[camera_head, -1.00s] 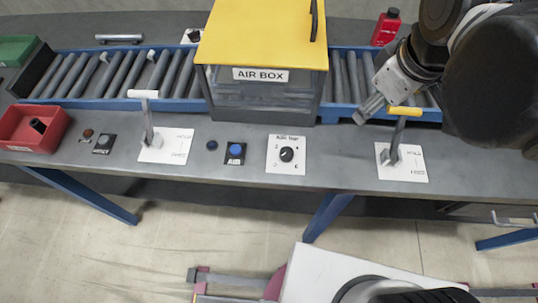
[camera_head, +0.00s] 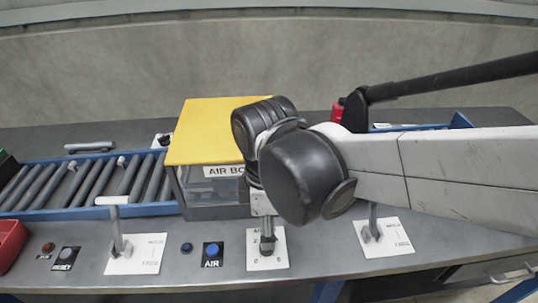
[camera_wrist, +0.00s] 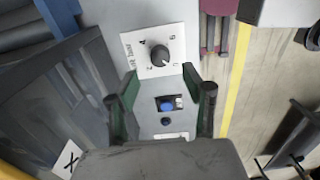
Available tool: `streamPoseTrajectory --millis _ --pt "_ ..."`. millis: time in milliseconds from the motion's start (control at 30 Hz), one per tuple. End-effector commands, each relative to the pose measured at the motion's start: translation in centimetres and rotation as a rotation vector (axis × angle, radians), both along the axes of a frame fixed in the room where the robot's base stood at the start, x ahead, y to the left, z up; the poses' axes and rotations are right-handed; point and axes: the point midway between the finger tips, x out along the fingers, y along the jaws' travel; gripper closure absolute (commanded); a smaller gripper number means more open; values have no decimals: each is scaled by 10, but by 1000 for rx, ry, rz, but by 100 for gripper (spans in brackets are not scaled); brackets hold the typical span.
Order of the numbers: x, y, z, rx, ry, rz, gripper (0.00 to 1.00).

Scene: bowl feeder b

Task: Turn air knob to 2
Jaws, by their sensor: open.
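The air knob (camera_wrist: 160,52) is a round black dial on a white plate (camera_wrist: 182,42) with numbers around it. In the wrist view its pale pointer mark looks turned toward the 0. My gripper (camera_wrist: 160,95) is open and empty, its two dark fingers spread wide. The knob is beyond the fingertips in the picture, not between them. In the head view my gripper (camera_head: 267,242) hangs over the white plate (camera_head: 254,262) and hides the knob. The height of the fingertips above the knob is hard to tell.
A blue AIR button (camera_head: 212,250) and a small dark blue button (camera_head: 186,247) sit left of the plate. White-plated levers stand left (camera_head: 117,238) and right (camera_head: 372,228). The yellow-lidded air box (camera_head: 205,125) is behind. The table front edge is close.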

Motion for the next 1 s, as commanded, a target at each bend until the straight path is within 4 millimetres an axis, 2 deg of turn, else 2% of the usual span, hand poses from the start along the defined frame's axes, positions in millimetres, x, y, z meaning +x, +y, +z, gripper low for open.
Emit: streamPoseTrajectory --millis 100,333,500,800,1000 --pt "0 0 -25 0 0 -1 55" --pt "0 0 -55 0 0 -1 55" --pt "0 0 -65 0 0 -1 55" --pt "0 0 -66 0 0 -1 55" --pt "0 0 -66 0 0 -1 81"
